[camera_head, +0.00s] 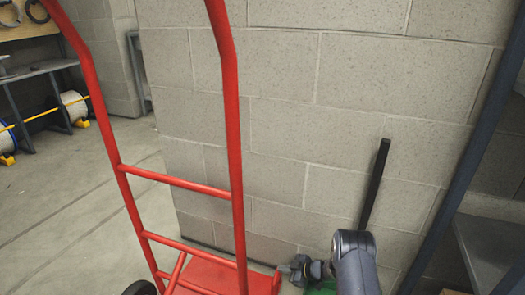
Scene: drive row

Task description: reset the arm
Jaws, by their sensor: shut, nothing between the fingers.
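My arm comes up from the bottom edge, right of centre, and bends over to the left. My gripper (287,268) is small and dark at its left end. It is shut with nothing between the fingers. It is low in the picture, close to the lower right part of a red hand truck (233,150). I cannot tell whether it touches the hand truck.
The red hand truck stands upright in front of a block wall (300,120). A black bar (376,180) leans behind my arm, with something green (320,288) low down. A dark blue post (470,150) and grey shelf (490,250) are right. Open floor (75,200) lies left.

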